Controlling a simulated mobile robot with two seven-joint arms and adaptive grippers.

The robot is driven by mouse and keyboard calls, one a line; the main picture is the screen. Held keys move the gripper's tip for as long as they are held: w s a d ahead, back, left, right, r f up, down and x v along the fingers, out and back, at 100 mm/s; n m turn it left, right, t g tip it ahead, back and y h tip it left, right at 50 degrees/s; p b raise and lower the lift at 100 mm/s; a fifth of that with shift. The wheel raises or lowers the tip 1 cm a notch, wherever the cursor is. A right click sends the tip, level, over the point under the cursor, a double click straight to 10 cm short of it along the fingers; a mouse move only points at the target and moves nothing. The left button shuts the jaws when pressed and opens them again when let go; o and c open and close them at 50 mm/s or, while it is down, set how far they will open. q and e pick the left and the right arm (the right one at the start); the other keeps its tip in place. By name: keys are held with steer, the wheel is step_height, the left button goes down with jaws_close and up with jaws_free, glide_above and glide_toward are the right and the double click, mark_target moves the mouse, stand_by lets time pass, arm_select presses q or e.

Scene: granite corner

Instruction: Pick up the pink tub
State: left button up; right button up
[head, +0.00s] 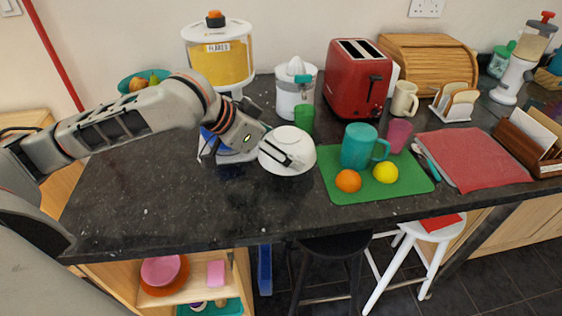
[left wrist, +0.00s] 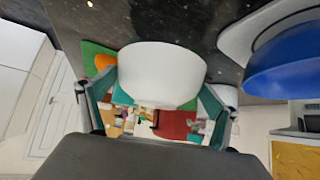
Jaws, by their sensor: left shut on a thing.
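My left gripper (head: 284,158) is shut on a white bowl (head: 288,139), just left of the green mat. The bowl also fills the space between the fingers in the left wrist view (left wrist: 160,72). I cannot tell whether it touches the counter. A small pink box-shaped thing (head: 216,273), which may be the pink tub, is on the shelf below the counter, well below my gripper. A pink bowl (head: 160,269) is stacked on an orange one to its left. My right gripper is not in view.
The green mat (head: 345,191) holds an orange (head: 348,181), a lemon (head: 385,172) and a teal jug (head: 359,146). A pink cup (head: 398,135) stands behind them. A juicer (head: 295,95) and red toaster (head: 357,80) stand behind. The front-left counter (head: 180,210) is clear.

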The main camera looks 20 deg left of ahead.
arm_select(q)
step_height(320, 180, down, 4)
steer(key=shift+f+b, duration=0.15)
steer(key=shift+b, duration=0.5)
steer(key=o, duration=1.1)
